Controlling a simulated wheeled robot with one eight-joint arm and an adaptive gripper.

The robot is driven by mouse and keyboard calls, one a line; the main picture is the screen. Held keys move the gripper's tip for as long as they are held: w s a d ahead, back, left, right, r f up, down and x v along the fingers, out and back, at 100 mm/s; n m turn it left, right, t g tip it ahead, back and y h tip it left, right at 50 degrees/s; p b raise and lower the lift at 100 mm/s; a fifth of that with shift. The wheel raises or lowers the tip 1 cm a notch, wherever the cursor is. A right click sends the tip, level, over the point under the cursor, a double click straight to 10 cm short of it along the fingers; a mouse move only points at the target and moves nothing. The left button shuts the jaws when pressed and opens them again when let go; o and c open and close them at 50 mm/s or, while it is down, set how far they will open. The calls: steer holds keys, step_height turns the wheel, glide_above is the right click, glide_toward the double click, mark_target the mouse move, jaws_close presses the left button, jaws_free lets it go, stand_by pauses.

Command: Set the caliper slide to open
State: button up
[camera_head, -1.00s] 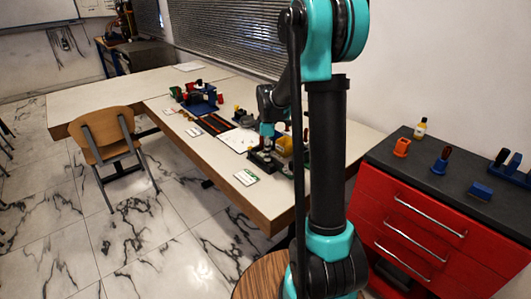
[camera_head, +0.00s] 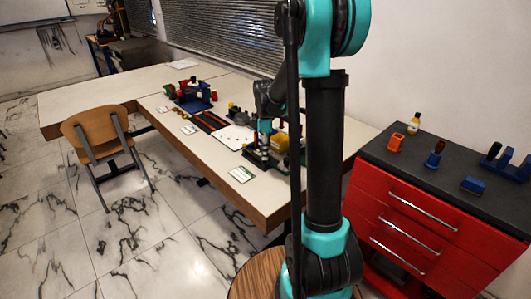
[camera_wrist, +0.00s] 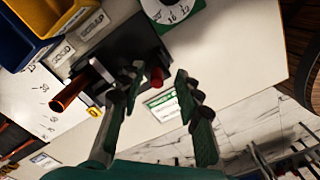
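My gripper (camera_wrist: 157,84) is open in the wrist view, its two dark fingers spread with a gap between the tips. A small red knob (camera_wrist: 157,75) shows in that gap, at the edge of a black fixture (camera_wrist: 128,42); I cannot tell whether a finger touches it. The fixture may be the caliper, but its slide is not clearly made out. A copper-coloured rod (camera_wrist: 70,92) lies to the fixture's left. In the head view my gripper (camera_head: 264,143) is over the bench's front part, small and partly hidden by my arm.
A blue bin (camera_wrist: 22,38) and a yellow bin (camera_wrist: 45,12) stand beside the fixture. A round dial (camera_wrist: 172,10) and a green-edged card (camera_wrist: 163,105) are near. In the head view, a red drawer cabinet (camera_head: 425,215) stands right and a chair (camera_head: 95,135) left of the bench (camera_head: 210,152).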

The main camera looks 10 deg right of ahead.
step_height(320, 180, up, 11)
stand_by(0.4)
steer(key=s+f+m+t, duration=0.2)
steer(key=s+f+m, duration=0.5)
steer(key=s, duration=0.5)
steer(key=s+f+m+t, duration=0.2)
steer(key=s+f+m, duration=0.5)
steer(key=s, duration=0.5)
steer(key=shift+s+d+m, duration=0.2)
steer(key=shift+d+m, duration=0.25)
steer(key=shift+m, duration=0.05)
